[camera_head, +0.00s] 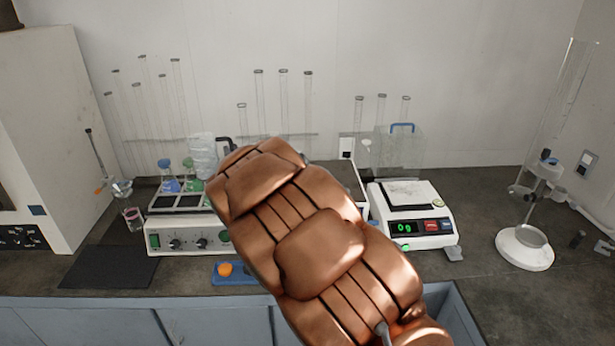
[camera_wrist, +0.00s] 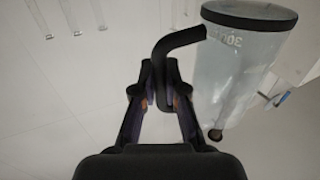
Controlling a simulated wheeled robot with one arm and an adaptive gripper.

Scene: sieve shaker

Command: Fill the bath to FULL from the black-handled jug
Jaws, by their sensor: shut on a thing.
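My gripper (camera_wrist: 162,78) is shut on the black handle of a clear jug (camera_wrist: 238,65) in the wrist view. The jug has a dark rim and a "300" mark. In the head view the clear jug (camera_head: 203,157) shows above the back of a white unit with knobs and a green switch (camera_head: 181,240), which looks like the bath. Several blue- and green-topped vessels (camera_head: 172,185) stand in its top openings. My copper-coloured arm hides the unit's right part and my gripper. I cannot make out a FULL mark or the water level.
A balance reading 0 g (camera_head: 412,225) stands right of my arm. Behind it is a clear container with a blue handle (camera_head: 402,128). A black mat (camera_head: 110,267) lies at left, with a small beaker (camera_head: 133,218) beside it. A white-based stand (camera_head: 524,248) is at right.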

